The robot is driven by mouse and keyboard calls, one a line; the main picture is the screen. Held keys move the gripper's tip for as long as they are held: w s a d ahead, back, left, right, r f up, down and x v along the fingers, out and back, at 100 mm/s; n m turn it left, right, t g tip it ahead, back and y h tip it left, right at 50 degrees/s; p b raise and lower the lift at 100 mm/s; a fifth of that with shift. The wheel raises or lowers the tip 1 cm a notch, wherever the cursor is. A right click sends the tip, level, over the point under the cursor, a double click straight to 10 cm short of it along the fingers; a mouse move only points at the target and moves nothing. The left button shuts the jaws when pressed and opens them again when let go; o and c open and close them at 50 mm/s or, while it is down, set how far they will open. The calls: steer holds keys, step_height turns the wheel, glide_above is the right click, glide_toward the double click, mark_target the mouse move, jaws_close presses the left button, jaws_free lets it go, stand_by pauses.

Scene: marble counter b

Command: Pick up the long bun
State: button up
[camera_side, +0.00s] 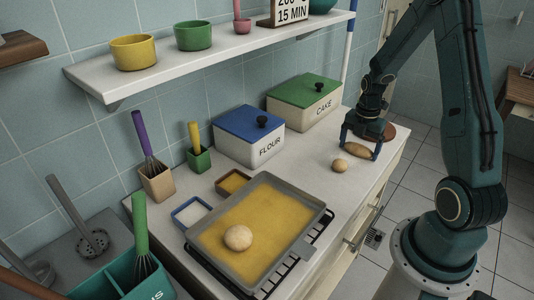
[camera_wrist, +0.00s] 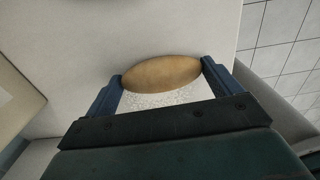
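The long bun (camera_side: 357,151) is a brown oval with tapered ends, at the right end of the counter. My gripper (camera_side: 361,148) is over it, pointing down, with its fingers set wide apart. In the wrist view the long bun (camera_wrist: 162,72) lies lengthwise between the two blue fingers of my gripper (camera_wrist: 162,76), one finger at each end. The ends come very close to the fingers; I cannot tell whether they touch. The bun appears to be at counter level.
A small round bun (camera_side: 339,165) sits just left of the long bun. A tray (camera_side: 262,222) with another round bun stands nearer the camera. Flour (camera_side: 249,135) and cake (camera_side: 304,103) boxes stand along the wall. A reddish-brown round object (camera_side: 388,132) is behind my gripper.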

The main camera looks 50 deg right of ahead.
mark_target(359, 145)
steer(key=shift+c, duration=0.7)
steer(key=shift+r, duration=0.15)
step_height(359, 145, up, 20)
steer(key=shift+w, duration=0.1)
stand_by(0.8)
